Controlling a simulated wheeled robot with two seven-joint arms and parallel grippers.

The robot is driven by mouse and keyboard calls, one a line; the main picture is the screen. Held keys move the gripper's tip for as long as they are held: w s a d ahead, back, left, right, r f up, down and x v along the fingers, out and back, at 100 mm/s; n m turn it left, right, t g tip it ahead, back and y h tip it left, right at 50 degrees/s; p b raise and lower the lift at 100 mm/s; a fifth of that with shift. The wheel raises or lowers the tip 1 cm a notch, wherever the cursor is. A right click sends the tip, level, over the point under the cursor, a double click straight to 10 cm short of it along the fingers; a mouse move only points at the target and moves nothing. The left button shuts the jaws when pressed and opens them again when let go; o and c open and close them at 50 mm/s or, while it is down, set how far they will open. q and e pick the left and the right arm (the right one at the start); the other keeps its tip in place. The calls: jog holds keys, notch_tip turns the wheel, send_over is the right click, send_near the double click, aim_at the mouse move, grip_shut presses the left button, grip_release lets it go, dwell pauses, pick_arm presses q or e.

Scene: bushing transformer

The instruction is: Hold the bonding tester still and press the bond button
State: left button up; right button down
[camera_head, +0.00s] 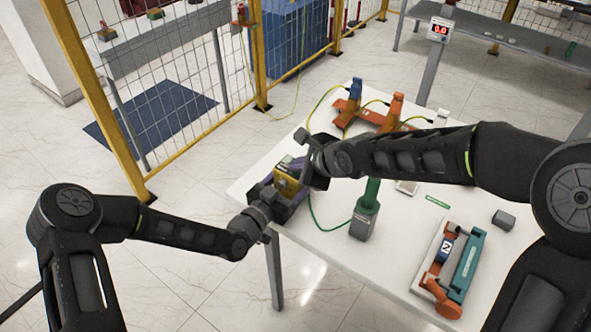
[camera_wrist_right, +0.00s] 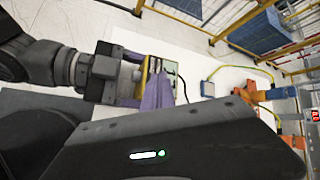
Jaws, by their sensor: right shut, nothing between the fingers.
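The bonding tester (camera_head: 287,180), a small yellow-sided box, sits in a purple holder at the table's left corner. The tester (camera_wrist_right: 154,82) and the purple part (camera_wrist_right: 158,97) also show in the right wrist view. My left gripper (camera_head: 262,212) is at the tester's near left side. In the right wrist view its dark fingers (camera_wrist_right: 122,76) reach up to the tester; whether they clamp it is hidden. My right gripper (camera_head: 310,168) is shut and empty, close over the tester's right side in the head view. I cannot tell whether it touches. The bond button cannot be made out.
On the white table (camera_head: 330,265) stand a green post (camera_head: 368,205), orange stands (camera_head: 375,118) with cables, a tray with a teal part (camera_head: 468,265), and a small grey block (camera_head: 503,220). A yellow-framed mesh fence (camera_head: 160,90) runs behind. The table's front left is clear.

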aim_at(298, 175)
dwell(0.3)
jog(key=shift+r, duration=0.9)
jog(key=shift+r, duration=2.5)
pick_arm(q)
jog(key=o, duration=2)
jog(key=shift+o, duration=0.2)
jog(key=v, duration=1.2)
